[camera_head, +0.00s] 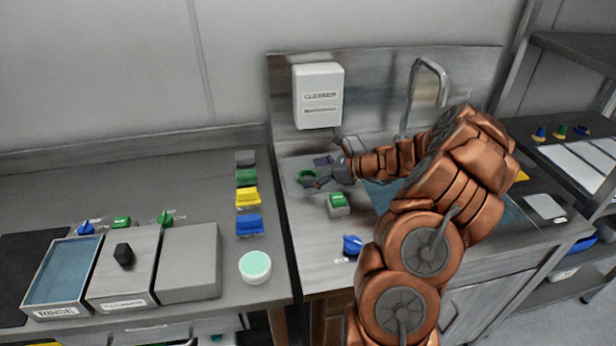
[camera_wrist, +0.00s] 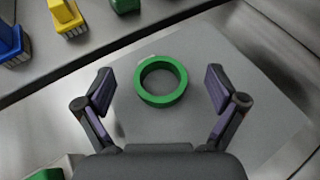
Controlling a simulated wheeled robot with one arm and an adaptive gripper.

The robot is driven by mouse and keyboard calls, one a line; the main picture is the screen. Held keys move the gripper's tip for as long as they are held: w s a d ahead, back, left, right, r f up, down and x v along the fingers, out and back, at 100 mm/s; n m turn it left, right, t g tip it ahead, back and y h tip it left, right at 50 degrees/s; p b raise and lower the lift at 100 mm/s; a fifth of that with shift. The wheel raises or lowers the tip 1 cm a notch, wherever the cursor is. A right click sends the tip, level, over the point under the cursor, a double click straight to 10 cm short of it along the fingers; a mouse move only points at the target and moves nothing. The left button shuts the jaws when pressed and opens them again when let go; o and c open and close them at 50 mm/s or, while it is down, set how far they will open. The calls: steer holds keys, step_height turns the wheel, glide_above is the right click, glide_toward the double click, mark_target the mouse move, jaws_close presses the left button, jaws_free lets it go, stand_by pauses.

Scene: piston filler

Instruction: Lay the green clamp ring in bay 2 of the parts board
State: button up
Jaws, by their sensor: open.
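The green clamp ring (camera_wrist: 161,99) lies flat on a grey plate (camera_wrist: 240,75) in the wrist view. In the head view the ring (camera_head: 301,174) is by the sink, under the wall dispenser. My gripper (camera_wrist: 160,86) is open, its two fingers apart on either side of the ring, with visible gaps to both. In the head view my gripper (camera_head: 315,172) reaches in from the right and partly covers the plate. I cannot make out a numbered bay or tell which surface is the parts board.
A green-topped block (camera_head: 339,205) and a blue knob (camera_head: 352,244) stand on the steel counter near my arm. Several coloured brushes (camera_head: 248,198) line the left bench's edge, with a round mint-topped tub (camera_head: 255,266). Trays (camera_head: 62,275) stand further left. A tap (camera_head: 424,80) rises behind my arm.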

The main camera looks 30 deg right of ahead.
steer(key=shift+x, duration=1.25)
steer(key=c, duration=1.4)
